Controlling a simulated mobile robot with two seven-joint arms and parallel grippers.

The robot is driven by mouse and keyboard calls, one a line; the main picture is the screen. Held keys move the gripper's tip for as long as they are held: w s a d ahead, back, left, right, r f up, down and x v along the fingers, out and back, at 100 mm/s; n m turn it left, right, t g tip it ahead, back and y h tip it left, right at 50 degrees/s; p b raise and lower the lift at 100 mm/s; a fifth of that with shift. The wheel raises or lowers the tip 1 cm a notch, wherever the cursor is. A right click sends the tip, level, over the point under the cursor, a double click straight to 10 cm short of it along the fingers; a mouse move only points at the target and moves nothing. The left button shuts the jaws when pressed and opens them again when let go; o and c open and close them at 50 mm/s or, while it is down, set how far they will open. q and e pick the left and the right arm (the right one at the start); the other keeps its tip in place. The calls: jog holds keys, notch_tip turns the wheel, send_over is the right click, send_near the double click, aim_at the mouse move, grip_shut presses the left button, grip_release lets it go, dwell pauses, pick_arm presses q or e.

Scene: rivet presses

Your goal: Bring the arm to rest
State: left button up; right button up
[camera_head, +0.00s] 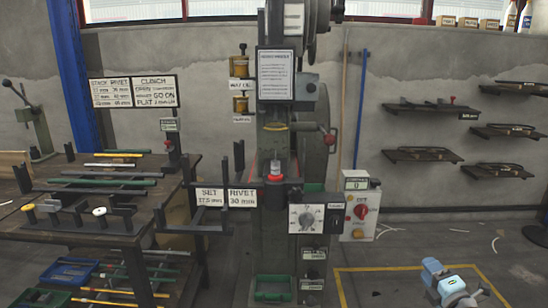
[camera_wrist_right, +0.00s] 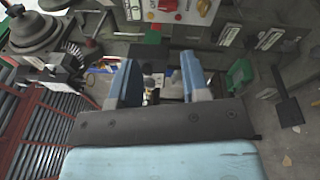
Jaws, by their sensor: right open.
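My right gripper (camera_head: 448,284) shows low at the right in the head view, over the floor and apart from the press. In the right wrist view its two blue-grey fingers (camera_wrist_right: 163,82) stand apart, with nothing visibly held between them. The rivet press (camera_head: 276,150) stands upright in the middle of the head view. My left gripper does not show in either view.
A dark workbench (camera_head: 95,225) with bars and tools stands at the left. A control box (camera_head: 359,207) with a red knob is beside the press. Wall shelves (camera_head: 424,155) hang at the right. Yellow lines (camera_head: 395,268) mark mostly clear floor around my right gripper.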

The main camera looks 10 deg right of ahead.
jog(key=s+a+m+g+y, duration=0.1)
jog(key=s+a+m+y, duration=0.2)
jog(key=s+a, duration=0.5)
jog(key=s+a+m+g+y, duration=0.2)
jog(key=s+a+y, duration=0.15)
jog(key=a, duration=0.85)
jog(key=s+a+m+g+y, duration=0.1)
jog(key=s+a+m+y, duration=0.2)
jog(key=s+a, duration=0.5)
jog(key=s+a+r+m+g+y, duration=0.1)
jog(key=s+a+r+m+y, duration=0.2)
jog(key=s+a, duration=0.35)
jog(key=w+a+r+m+t+h, duration=0.3)
jog(key=a+r+m+t, duration=0.1)
jog(key=a+r+m, duration=0.15)
pick_arm(q)
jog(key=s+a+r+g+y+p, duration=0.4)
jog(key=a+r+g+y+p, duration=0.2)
jog(key=p, duration=3.2)
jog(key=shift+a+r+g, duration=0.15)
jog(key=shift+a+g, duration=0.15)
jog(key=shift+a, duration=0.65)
pick_arm(e)
jog(key=s+d+r+g+h, duration=0.3)
jog(key=d+r+g+h, duration=0.3)
jog(key=d+r, duration=0.1)
jog(key=shift+s+d+m+g, duration=0.25)
jog(key=shift+d+m+g, duration=0.15)
jog(key=shift+d, duration=0.45)
